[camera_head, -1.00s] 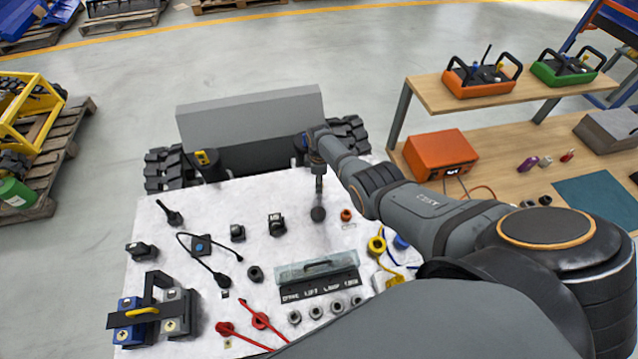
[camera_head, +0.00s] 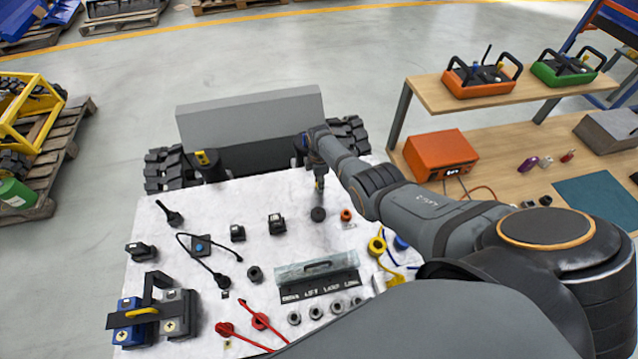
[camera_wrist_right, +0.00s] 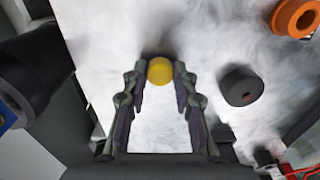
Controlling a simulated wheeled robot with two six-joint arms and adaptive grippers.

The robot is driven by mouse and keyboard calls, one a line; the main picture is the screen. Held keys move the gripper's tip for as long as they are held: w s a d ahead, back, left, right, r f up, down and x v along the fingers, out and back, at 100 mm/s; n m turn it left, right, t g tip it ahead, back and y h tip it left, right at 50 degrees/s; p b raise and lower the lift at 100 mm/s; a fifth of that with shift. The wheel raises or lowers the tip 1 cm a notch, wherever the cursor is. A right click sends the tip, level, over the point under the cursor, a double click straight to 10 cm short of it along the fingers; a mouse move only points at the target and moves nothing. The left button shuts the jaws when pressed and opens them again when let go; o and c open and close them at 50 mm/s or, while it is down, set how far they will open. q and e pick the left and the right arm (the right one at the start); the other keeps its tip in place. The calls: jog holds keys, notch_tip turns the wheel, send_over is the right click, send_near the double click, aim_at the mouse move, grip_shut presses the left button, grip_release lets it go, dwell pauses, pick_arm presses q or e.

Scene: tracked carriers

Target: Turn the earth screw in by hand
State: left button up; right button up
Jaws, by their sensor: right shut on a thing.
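My right gripper (camera_head: 319,186) is at the far part of the white top, pointing down. In the right wrist view its two fingers (camera_wrist_right: 160,80) are shut on a yellow round head (camera_wrist_right: 159,70), which looks like the earth screw. A bit of yellow (camera_head: 320,183) also shows at the fingertips in the head view. The screw's shank and whatever is under it are hidden, so I cannot tell whether it sits in a hole. My left gripper is not in view.
A dark round knob (camera_head: 318,214) and an orange ring (camera_head: 346,215) are close to the right gripper. A bench (camera_head: 510,150) stands at the right.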

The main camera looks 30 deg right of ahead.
jog(key=m, duration=0.3)
jog(key=shift+m, duration=0.4)
jog(key=m, duration=0.4)
jog(key=shift+m, duration=0.8)
jog(key=m, duration=0.9)
jog(key=shift+m, duration=0.4)
